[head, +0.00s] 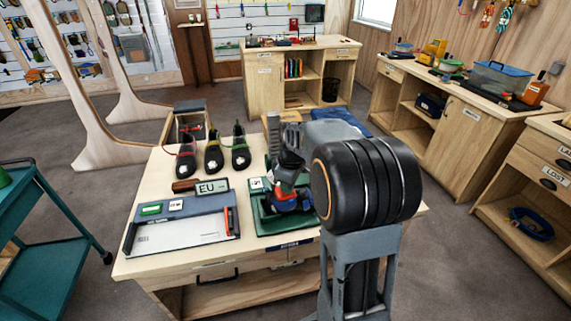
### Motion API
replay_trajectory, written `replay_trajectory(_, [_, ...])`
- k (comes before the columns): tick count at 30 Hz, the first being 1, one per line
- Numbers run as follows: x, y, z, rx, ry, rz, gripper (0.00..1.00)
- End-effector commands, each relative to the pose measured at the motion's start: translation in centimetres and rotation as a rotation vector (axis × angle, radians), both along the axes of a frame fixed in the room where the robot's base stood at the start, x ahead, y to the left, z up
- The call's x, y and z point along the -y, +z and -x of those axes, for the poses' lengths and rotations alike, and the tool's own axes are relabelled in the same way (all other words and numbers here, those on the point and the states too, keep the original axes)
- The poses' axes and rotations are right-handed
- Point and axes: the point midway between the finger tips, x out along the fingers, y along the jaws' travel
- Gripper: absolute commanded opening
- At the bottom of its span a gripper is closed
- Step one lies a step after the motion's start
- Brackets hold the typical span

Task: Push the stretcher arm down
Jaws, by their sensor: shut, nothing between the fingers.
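The stretcher stands in a green tray (262,226) on the front workbench. A red and blue climbing shoe (285,197) sits low in it. A pale grey upright post (272,130) rises behind it and looks like the stretcher arm; its lower end is hidden. My gripper (290,162), dark and partly hidden by my own arm, appears to point down just above the shoe. It is shut and empty. I cannot tell whether it touches the shoe or the post.
On the bench (160,182), three shoes (213,152) stand behind an EU sign (209,188). A grey measuring board (180,222) with an orange slider lies front left. A teal cart (38,235) stands left. Cabinets line the right wall; floor shows between.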

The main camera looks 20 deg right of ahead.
Motion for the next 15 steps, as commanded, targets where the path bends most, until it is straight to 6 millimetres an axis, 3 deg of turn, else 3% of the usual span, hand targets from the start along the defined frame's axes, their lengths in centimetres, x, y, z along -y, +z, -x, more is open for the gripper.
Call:
replay_trajectory(1, [0.0,-1.3,0.1,-0.006,0.000,-0.002,0.00])
replay_trajectory(3, [0.0,-2.0,0.1,-0.005,-0.001,-0.001,0.00])
replay_trajectory(15, [0.9,-0.8,1.1,-0.001,-0.002,-0.001,0.00])
